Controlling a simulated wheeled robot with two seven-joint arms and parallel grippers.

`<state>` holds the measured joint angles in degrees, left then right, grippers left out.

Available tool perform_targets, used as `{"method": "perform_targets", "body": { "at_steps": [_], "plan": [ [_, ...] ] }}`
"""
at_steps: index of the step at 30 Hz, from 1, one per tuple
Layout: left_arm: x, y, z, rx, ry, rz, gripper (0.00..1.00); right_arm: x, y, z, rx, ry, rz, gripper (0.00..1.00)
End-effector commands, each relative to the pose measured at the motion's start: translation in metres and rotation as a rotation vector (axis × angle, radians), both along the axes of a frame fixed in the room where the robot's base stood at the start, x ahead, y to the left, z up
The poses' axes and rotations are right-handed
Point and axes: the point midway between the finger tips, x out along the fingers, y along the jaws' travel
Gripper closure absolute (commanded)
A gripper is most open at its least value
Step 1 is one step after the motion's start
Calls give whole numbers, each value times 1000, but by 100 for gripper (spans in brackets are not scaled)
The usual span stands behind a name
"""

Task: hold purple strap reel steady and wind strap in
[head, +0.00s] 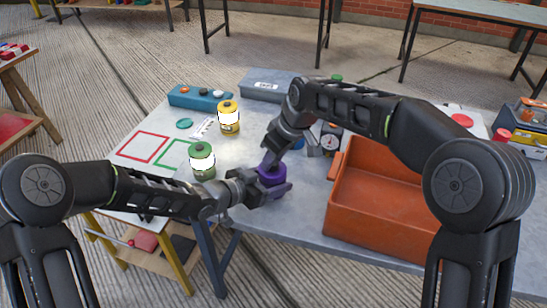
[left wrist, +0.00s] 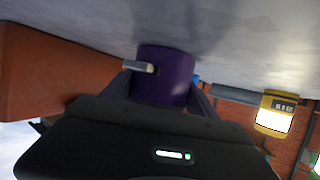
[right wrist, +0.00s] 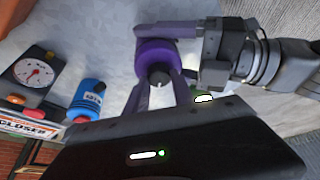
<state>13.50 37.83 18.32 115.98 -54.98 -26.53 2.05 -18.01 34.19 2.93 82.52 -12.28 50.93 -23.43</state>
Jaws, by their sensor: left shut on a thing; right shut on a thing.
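The purple strap reel (head: 271,181) stands near the front edge of the grey table. It also shows in the left wrist view (left wrist: 168,72) and the right wrist view (right wrist: 156,58). My left gripper (head: 268,190) comes in low from the left and is shut on the reel's body. A short pale piece (left wrist: 140,66) sticks out from the reel's side. My right gripper (head: 272,157) is above the reel and is shut on the grey knob (right wrist: 158,78) at its top. The fingertips partly hide the knob. I cannot make out the strap's length.
The orange bin (head: 375,215) stands right of the reel. A green reel (head: 202,160) and a yellow reel (head: 229,118) stand to the left and behind. A dial gauge (head: 330,140) and blue reel (right wrist: 87,95) are close behind. Red and green outlined squares (head: 143,148) mark the left.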

Motion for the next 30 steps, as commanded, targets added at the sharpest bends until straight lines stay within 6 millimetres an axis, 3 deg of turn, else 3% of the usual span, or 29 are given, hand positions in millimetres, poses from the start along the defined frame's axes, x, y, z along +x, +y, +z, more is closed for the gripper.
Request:
{"method": "perform_targets", "body": {
  "at_steps": [12, 28, 29, 30],
  "plan": [
    [0, 0, 0, 1, -1, 0, 98, -1, 1, 0, -2, -2, -248, 100],
    [0, 0, 0, 0, 0, 1, 98, 0, 0, 0, 1, -1, -295, 100],
    [0, 0, 0, 0, 0, 1, 98, 0, 0, 0, 1, -1, -295, 70],
    [0, 0, 0, 0, 0, 1, 98, 0, 0, 0, 1, -1, -295, 66]
  ]
}}
